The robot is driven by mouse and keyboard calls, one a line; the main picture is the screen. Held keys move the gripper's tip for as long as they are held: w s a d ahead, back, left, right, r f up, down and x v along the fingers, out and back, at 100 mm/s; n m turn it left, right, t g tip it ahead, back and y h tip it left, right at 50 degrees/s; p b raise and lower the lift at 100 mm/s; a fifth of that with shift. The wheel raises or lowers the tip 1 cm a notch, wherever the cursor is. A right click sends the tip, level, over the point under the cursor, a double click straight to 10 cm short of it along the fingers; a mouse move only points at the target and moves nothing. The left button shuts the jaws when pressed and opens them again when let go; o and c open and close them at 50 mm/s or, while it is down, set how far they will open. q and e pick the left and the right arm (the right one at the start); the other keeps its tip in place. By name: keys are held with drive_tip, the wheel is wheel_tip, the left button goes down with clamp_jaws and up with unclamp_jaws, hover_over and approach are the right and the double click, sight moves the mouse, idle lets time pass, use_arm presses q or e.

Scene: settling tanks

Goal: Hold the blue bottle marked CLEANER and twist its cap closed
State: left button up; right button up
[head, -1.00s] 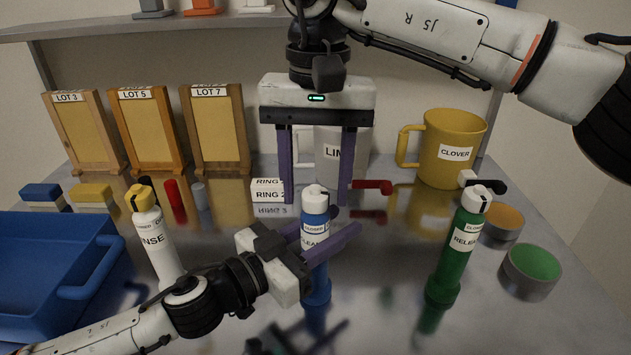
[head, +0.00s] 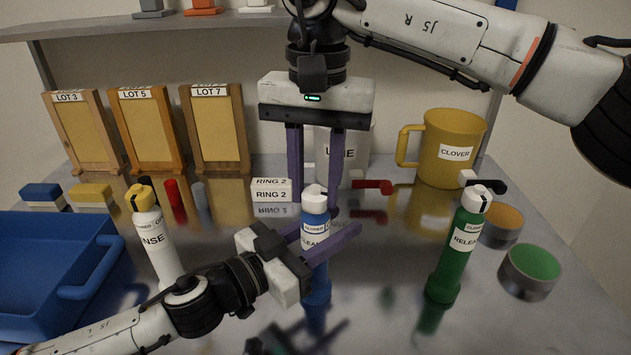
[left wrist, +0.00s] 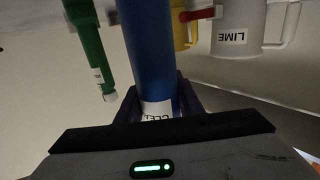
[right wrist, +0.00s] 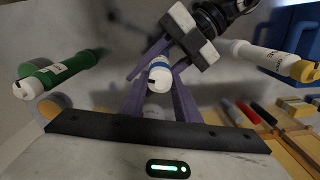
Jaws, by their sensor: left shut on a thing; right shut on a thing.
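The blue bottle (head: 317,285) marked CLEANER stands upright on the table, with a white cap (head: 314,190) bearing a dark mark. A small band below the cap reads CLOSED. My left gripper (head: 328,240) is shut on the bottle's body at its label; the left wrist view shows the blue body (left wrist: 146,50) between its fingers. My right gripper (head: 316,203) points straight down from above, its fingers shut on either side of the cap. In the right wrist view the white cap (right wrist: 159,82) lies between the fingertips.
A white RINSE bottle (head: 157,250) with a yellow cap stands left, a green bottle (head: 447,265) right. Behind are a yellow CLOVER mug (head: 455,135), a LIME mug (head: 352,150) and RING boxes (head: 271,190). A blue tray (head: 50,265) is at left.

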sight(314, 188)
drive_tip(key=m, duration=0.4)
drive_tip(key=shift+m, duration=0.3)
drive_tip(key=m, duration=0.3)
drive_tip(key=shift+m, duration=0.3)
drive_tip(key=m, duration=0.4)
drive_tip(key=shift+m, duration=2.1)
drive_tip(key=o, duration=1)
drive_tip(key=shift+o, duration=0.2)
wheel_tip(314, 188, up, 12)
